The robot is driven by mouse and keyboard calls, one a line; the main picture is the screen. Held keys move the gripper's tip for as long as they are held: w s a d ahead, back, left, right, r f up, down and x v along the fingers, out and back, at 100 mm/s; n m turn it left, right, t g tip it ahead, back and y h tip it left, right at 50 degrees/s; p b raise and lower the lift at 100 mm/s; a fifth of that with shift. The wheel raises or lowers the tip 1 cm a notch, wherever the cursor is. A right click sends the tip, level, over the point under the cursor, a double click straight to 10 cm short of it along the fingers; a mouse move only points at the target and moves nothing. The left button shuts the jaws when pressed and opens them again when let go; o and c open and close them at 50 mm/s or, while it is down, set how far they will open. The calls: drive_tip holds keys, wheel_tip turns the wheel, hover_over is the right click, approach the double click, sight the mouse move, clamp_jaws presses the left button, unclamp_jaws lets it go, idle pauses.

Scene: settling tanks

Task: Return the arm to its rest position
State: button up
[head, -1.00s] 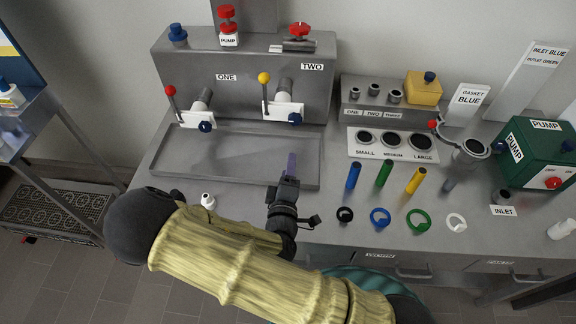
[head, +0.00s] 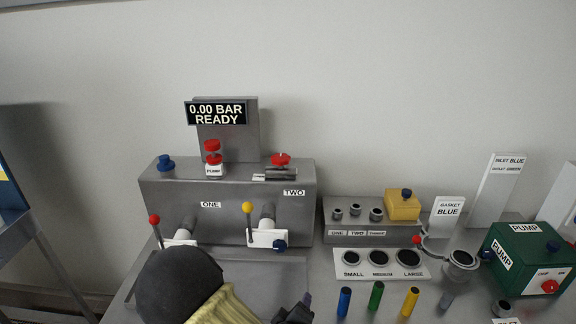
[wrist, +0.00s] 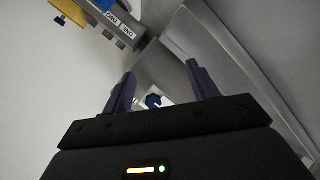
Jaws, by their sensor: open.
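My gripper (wrist: 162,90) shows in the wrist view with its two purple fingers spread apart and nothing between them. A blue knob (wrist: 153,101) on a white plate shows beyond the gap, apart from the fingers. In the head view my gripper (head: 306,300) is at the bottom edge, mostly cut off, in front of the bench tray. My arm, with a dark round joint and a yellow sleeve, covers the lower middle of that view and hides part of the tray and the station ONE valve.
The grey valve block (head: 228,190) stands behind my arm, with a display (head: 217,113) reading 0.00 BAR READY. Blue, green and yellow cylinders (head: 377,296) stand right of my gripper. A green pump box (head: 530,257) is at far right. A shelf (head: 18,225) stands at left.

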drive_tip(key=s+d+r+m+g+y, duration=0.3)
drive_tip(key=s+d+r+m+g, duration=0.5)
drive_tip(key=d+r, duration=0.4)
drive_tip(key=shift+s+d+r+m+g, duration=0.2)
drive_tip(key=shift+s+d+m+g, duration=0.35)
drive_tip(key=shift+s, duration=0.65)
